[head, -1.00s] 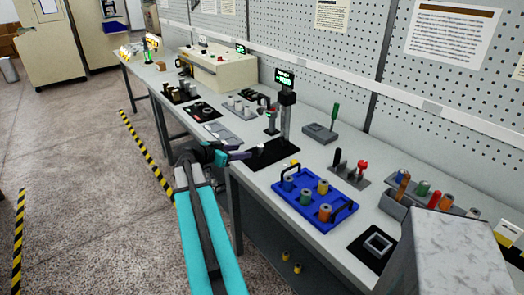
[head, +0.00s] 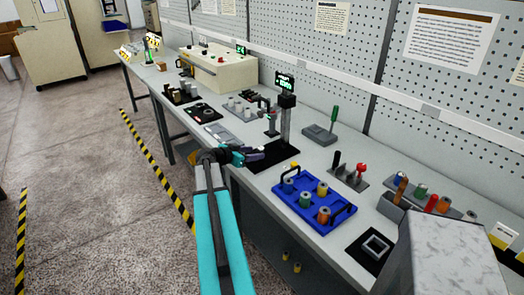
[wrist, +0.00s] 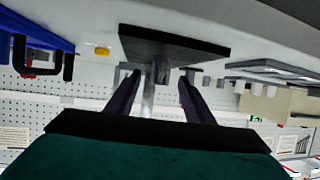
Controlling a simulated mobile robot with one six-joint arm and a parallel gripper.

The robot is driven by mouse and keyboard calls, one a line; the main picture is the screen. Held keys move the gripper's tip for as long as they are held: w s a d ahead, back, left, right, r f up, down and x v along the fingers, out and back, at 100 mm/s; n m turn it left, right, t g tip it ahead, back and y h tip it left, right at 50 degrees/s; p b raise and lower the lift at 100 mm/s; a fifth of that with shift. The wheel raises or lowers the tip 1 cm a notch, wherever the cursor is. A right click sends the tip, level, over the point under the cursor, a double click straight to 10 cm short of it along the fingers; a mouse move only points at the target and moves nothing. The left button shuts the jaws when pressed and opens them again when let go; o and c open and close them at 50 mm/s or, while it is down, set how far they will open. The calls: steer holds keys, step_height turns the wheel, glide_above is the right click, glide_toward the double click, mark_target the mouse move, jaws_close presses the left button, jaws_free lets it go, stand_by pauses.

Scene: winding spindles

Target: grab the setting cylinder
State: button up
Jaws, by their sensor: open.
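My gripper (head: 258,156) is open, at the front edge of the workbench beside a black base plate (head: 282,151) with an upright post and a small green display (head: 285,82). The wrist view is upside down; the open fingers (wrist: 160,80) point toward this black plate (wrist: 172,44), and a shiny grey upright piece (wrist: 148,100) shows between them, not touching as far as I can see. I cannot tell whether it is the setting cylinder or the post. Several small grey cylinders (head: 240,105) stand on a grey holder behind and left of the gripper.
A blue tray (head: 312,212) with several coloured spools and black handles lies right of the plate. A grey flat piece (head: 219,133) lies left. The floor aisle at left is clear.

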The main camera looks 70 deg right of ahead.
mark_target(261, 151)
steer(key=shift+s+d+f, duration=0.1)
steer(key=shift+d, duration=0.05)
steer(key=shift+d, duration=0.1)
steer(key=shift+p+x, duration=1.05)
steer(key=shift+x, duration=0.15)
steer(key=shift+p+x, duration=0.55)
steer(key=shift+x, duration=0.75)
steer(key=shift+c, duration=0.3)
jaws_close()
